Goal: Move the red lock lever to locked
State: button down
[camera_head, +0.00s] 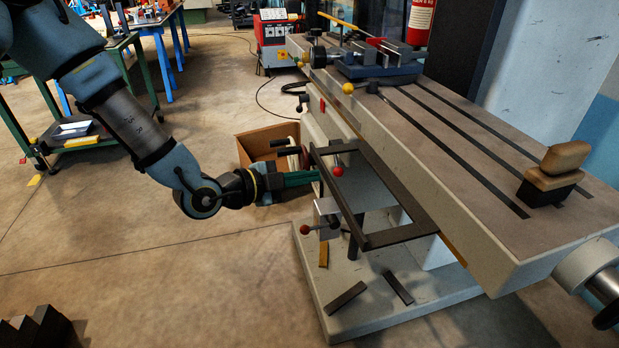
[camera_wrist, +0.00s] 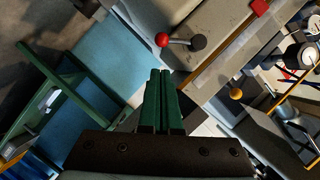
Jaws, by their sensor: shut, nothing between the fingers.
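A lever with a red ball end (camera_head: 337,171) stands on the front of the grey machine, inside the dark frame, in the head view. A second red-ball lever (camera_head: 305,229) sits lower, on a block on the machine's base. My gripper (camera_head: 316,177) reaches in from the left, its green fingers pointing at the upper lever. The wrist view shows my gripper (camera_wrist: 162,74) shut and empty, with a red ball (camera_wrist: 162,40) on a short rod with a dark hub just ahead of the fingertips. Whether they touch is not clear.
The dark rectangular frame (camera_head: 402,237) juts out beside my gripper. The machine's slotted table (camera_head: 455,150) overhangs behind it. A cardboard box (camera_head: 252,150) stands behind my gripper. Dark bars (camera_head: 346,298) lie on the machine's base. The floor on the left is open.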

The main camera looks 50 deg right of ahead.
aim_at(336, 173)
jog(key=p+x, duration=0.1)
jog(key=x, duration=0.6)
jog(key=shift+d, duration=0.35)
jog(key=shift+s+f, duration=0.1)
jog(key=shift+f, duration=0.05)
jog(key=b, duration=0.2)
jog(key=w+f+m+b, duration=0.1)
jog(key=b, duration=0.2)
jog(key=shift+d+f+h, duration=0.2)
jog(key=shift+f+h, duration=0.1)
jog(key=shift+w+r, duration=0.1)
jog(key=shift+w, duration=0.1)
jog(key=shift+w+a, duration=0.2)
jog(key=shift+a, duration=0.15)
jog(key=s+b+v, duration=0.1)
jog(key=v, duration=0.8)
jog(key=shift+a+r+b, duration=0.3)
jog(key=shift+a, duration=0.15)
